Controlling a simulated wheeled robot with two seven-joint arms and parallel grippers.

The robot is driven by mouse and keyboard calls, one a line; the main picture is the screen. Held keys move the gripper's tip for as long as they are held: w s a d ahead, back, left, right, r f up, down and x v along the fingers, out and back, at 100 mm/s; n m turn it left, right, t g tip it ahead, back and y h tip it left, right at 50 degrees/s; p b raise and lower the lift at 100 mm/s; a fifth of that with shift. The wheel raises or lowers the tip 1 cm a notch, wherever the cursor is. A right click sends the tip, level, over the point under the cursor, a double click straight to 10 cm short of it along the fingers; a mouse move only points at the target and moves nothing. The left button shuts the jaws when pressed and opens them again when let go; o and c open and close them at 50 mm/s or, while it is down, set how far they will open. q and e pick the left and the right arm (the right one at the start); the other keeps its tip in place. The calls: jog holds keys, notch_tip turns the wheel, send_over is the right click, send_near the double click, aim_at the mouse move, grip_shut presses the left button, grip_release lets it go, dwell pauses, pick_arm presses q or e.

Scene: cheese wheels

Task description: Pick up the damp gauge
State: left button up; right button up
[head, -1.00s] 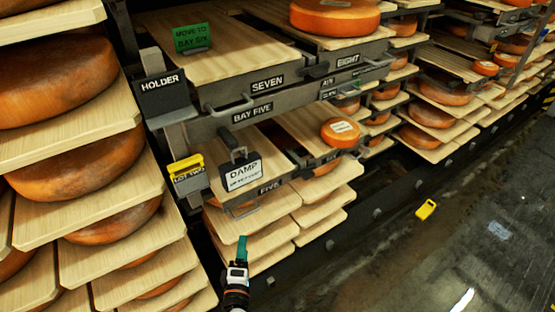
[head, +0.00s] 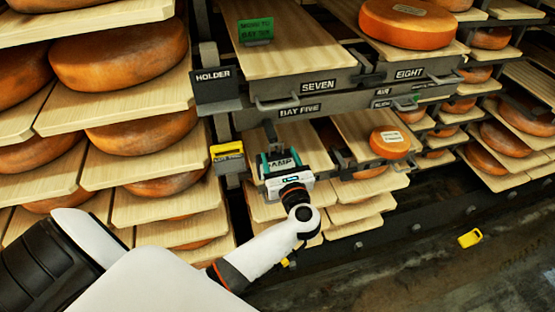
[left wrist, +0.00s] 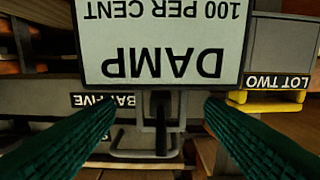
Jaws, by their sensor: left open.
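The damp gauge (head: 281,161), a pale plate marked DAMP in a dark frame, is at the front of the lower shelf under the BAY FIVE rail. My left gripper (head: 282,172) is in front of it, open, with its green fingers to either side and partly hiding it. In the left wrist view the gauge (left wrist: 160,45) shows upside down, reading DAMP, 100 PER CENT. A dark stem is centred between the spread fingers of the left gripper (left wrist: 160,112). Contact cannot be seen. My right gripper is not in view.
A green tag (head: 256,30) stands on the upper board. Cheese wheels (head: 389,141) sit on nearby shelves. A yellow object (head: 470,238) lies on the floor.

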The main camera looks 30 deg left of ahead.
aim_at(275, 145)
pick_arm(q)
jog(key=p+x, duration=0.2)
jog(key=x, duration=0.2)
jog(key=shift+w+a+p, duration=0.15)
jog(key=shift+a+p, duration=0.1)
jog(key=shift+p, duration=0.1)
jog(key=shift+w+a+f, duration=0.15)
jog(key=shift+w+a, duration=0.05)
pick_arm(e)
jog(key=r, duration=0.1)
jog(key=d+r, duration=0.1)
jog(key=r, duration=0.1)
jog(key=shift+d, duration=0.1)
pick_arm(q)
jog(key=shift+c, duration=0.2)
jog(key=c, duration=0.3)
grip_shut()
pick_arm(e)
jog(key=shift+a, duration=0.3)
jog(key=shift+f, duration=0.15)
